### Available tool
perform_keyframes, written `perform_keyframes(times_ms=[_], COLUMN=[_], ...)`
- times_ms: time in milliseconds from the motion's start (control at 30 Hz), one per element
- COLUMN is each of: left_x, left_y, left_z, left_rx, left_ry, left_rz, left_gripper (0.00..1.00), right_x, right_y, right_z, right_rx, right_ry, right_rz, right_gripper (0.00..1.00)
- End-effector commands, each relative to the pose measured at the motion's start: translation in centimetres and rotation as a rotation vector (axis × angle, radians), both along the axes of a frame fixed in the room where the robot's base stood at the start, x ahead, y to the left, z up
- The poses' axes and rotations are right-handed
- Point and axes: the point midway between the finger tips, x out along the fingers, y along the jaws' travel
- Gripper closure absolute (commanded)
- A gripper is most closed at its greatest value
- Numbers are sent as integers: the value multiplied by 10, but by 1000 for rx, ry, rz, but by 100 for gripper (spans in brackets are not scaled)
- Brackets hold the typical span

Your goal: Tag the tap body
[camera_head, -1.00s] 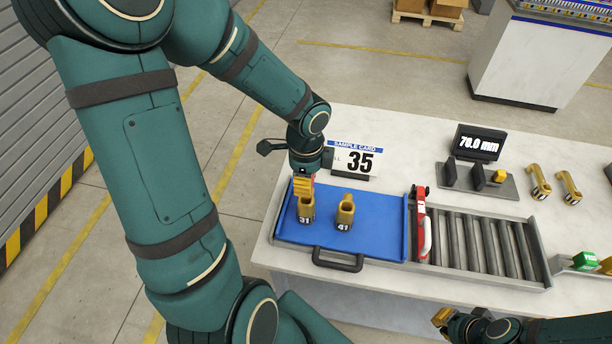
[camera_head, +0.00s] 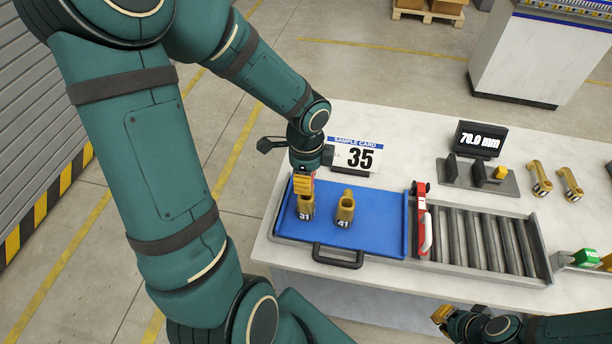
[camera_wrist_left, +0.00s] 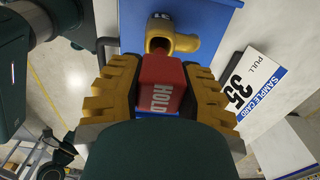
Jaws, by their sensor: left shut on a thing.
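My left gripper (camera_head: 303,186) is shut on a red tag marked HOLD (camera_wrist_left: 160,88), which sits between its yellow fingers in the left wrist view. It is right above the brass tap body 31 (camera_head: 305,210), which also shows just beyond the tag in the left wrist view (camera_wrist_left: 180,42). I cannot tell whether the tag touches it. The brass tap body 41 (camera_head: 345,210) stands to its right, on the same blue tray (camera_head: 375,225). My right gripper (camera_head: 441,314) is low at the right, away from the tray; its finger opening is unclear.
A sample card reading 35 (camera_head: 355,156) stands behind the tray. A roller conveyor (camera_head: 485,245) lies to its right, past a red-and-white part (camera_head: 422,225). A display reads 70.0 mm (camera_head: 478,140). Two brass pieces (camera_head: 540,178) and a green block (camera_head: 586,258) are farther right.

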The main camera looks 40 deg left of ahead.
Motion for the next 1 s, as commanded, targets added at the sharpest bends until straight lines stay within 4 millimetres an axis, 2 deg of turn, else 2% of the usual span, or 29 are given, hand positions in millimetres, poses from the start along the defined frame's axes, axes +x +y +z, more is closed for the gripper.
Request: perform_keyframes(times_ms=[567, 1000], left_x=[0, 0], left_y=[0, 0], left_z=[0, -8], left_rx=[0, 0], left_ry=[0, 0], left_rz=[0, -1], left_gripper=[100, 100], right_x=[0, 0], right_y=[0, 0], right_z=[1, -6], right_rx=[0, 0], right_ry=[0, 0], right_rz=[0, 0], right_gripper=[100, 100])
